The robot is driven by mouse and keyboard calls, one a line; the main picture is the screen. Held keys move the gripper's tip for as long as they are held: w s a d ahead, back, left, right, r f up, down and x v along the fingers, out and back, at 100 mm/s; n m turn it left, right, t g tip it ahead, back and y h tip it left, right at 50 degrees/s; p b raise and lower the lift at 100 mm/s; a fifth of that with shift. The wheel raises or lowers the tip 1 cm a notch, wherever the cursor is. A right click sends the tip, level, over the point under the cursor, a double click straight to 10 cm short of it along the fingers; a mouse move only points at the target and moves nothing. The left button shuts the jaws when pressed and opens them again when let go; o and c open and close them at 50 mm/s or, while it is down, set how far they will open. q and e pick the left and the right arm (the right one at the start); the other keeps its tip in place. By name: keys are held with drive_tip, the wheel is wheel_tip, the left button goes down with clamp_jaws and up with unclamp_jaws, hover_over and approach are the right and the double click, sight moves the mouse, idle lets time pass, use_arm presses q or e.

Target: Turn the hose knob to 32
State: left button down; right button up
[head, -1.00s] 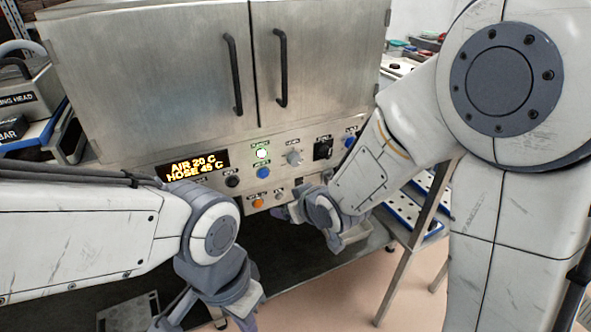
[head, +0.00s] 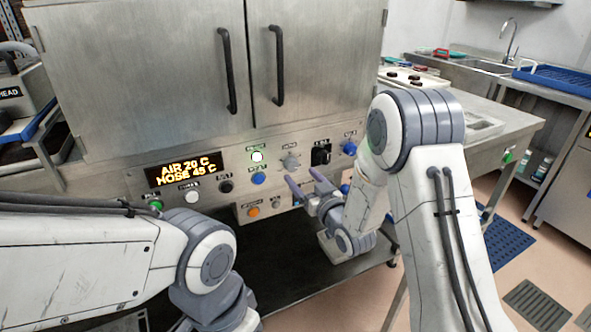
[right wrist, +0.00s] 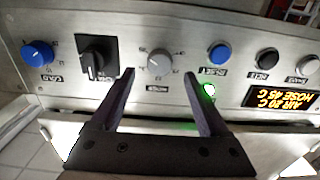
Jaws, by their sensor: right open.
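The grey hose knob (head: 290,161) is on the front panel below the cabinet doors. It also shows in the right wrist view (right wrist: 159,62), with its pointer hard to read. The display (head: 184,169) reads AIR 20 C and HOSE 45 C. My right gripper (head: 303,177) is open and empty, just below and in front of the hose knob. In the right wrist view its fingertips (right wrist: 159,75) lie to either side of the knob, and I see no contact. My left wrist is at the lower edge of the head view, with its fingers out of sight.
A black switch (head: 321,153) and a blue knob (head: 349,148) sit right of the hose knob. A lit green button (head: 257,156) and a blue button (head: 258,178) sit to its left. Two black door handles (head: 279,65) stick out above the panel.

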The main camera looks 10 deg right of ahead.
sight(294, 167)
drive_tip(key=shift+x, duration=2.35)
drive_tip(key=shift+c, duration=0.3)
clamp_jaws()
drive_tip(key=shift+f+n+b, duration=0.15)
drive_tip(key=shift+n+b, duration=0.75)
drive_tip(key=shift+b, duration=0.05)
drive_tip(key=n+b, duration=1)
drive_tip(key=shift+f, duration=0.1)
drive_tip(key=n+b, duration=0.9)
drive_tip(key=b, duration=0.3)
drive_tip(key=shift+n, duration=0.3)
drive_tip(key=shift+r+n+b, duration=0.3)
drive_tip(key=shift+n+b, duration=1)
drive_tip(key=shift+b, duration=0.25)
